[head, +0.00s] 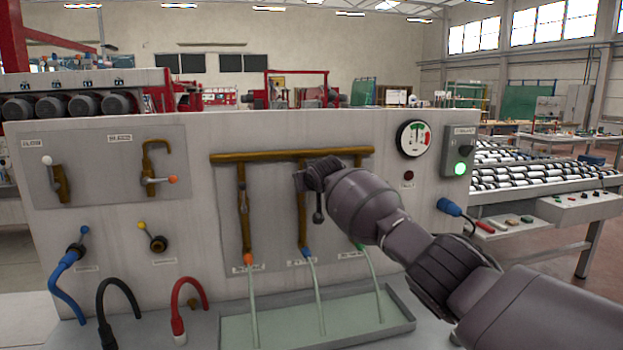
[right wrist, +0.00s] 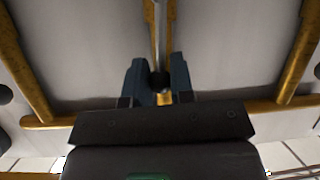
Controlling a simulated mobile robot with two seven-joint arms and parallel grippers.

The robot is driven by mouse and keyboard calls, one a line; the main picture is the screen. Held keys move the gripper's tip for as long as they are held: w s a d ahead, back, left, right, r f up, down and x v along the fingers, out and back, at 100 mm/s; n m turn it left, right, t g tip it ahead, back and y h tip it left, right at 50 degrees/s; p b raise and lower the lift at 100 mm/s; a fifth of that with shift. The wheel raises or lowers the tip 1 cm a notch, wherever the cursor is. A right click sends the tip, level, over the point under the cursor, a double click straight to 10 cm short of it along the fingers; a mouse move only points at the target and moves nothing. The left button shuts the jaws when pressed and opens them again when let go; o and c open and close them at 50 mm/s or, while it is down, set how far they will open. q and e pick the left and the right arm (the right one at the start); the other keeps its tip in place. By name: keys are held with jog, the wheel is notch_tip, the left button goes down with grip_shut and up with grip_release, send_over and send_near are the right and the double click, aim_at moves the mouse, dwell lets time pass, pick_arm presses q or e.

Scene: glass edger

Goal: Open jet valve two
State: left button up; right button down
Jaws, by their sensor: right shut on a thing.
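The brass pipe manifold (head: 290,155) on the panel has vertical branches ending above orange, blue and green hose fittings. My right gripper (head: 320,178) is at the upper part of the middle branch (head: 303,215), above the blue fitting (head: 308,252). In the right wrist view, my right gripper (right wrist: 158,82) is shut on the dark end of the middle jet valve's lever (right wrist: 160,35). The metal lever lies roughly along the brass branch. In the head view the hand hides the valve body, and my arm hides most of the right branch. My left gripper is not in view.
The left branch (head: 243,215) stands beside the hand. Clear hoses (head: 316,295) run into a shallow tray (head: 410,318) below. Other valves with coloured knobs are at left.

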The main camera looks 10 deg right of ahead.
jog(key=shift+a+n, duration=0.3)
dwell(0.4)
jog(key=c, duration=1)
grip_release()
jog(key=shift+s, duration=0.2)
jog(key=a+v, duration=0.1)
jog(key=v, duration=0.9)
jog(key=shift+s+d+r, duration=0.15)
jog(key=shift+d+r, duration=0.05)
jog(key=shift+d, duration=0.15)
